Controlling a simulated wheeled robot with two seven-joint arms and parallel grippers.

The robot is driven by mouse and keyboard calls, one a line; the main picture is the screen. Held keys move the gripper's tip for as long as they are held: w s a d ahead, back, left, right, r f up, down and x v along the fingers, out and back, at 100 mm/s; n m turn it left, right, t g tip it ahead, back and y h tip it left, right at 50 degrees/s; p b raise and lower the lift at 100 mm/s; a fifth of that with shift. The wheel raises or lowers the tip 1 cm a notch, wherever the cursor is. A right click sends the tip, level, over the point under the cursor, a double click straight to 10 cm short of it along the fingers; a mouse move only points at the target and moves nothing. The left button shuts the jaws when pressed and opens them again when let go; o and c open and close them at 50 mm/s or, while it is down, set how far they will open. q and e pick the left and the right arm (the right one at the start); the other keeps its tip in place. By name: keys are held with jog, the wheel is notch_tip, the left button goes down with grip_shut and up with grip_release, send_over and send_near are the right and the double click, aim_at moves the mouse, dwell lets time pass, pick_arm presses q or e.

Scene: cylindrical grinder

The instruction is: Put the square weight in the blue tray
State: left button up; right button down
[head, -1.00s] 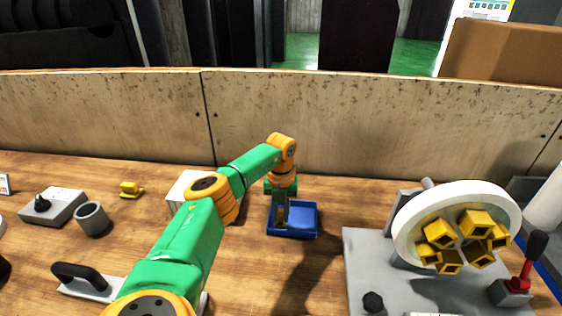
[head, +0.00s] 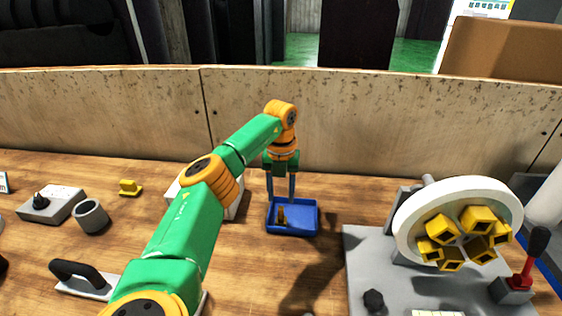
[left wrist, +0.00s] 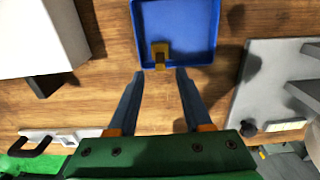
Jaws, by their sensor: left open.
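The blue tray (head: 303,216) sits on the bench at centre and also fills the top of the left wrist view (left wrist: 203,30). A small brass-yellow weight (head: 282,216) stands inside its left part; it shows in the left wrist view (left wrist: 160,52) close to the tray wall nearest the gripper. I take it for the square weight, but its exact shape is hard to tell. My left gripper (head: 280,194) is open and empty, pointing down above the tray's left part. In the left wrist view its fingertips (left wrist: 160,74) are apart, with the weight just beyond them. My right gripper is not in view.
A white box (head: 232,205) stands just left of the tray. Another yellow piece (head: 130,187), a grey cup (head: 92,217) and a black-handled plate (head: 85,278) lie further left. The grinder with its white wheel (head: 410,240) stands right. Wood between tray and grinder is bare.

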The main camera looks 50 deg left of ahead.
aim_at(281, 207)
pick_arm(q)
notch_tip(281, 207, up, 6)
jog(key=shift+f, duration=0.25)
jog(key=shift+r+p, duration=0.1)
jog(key=shift+p, duration=0.25)
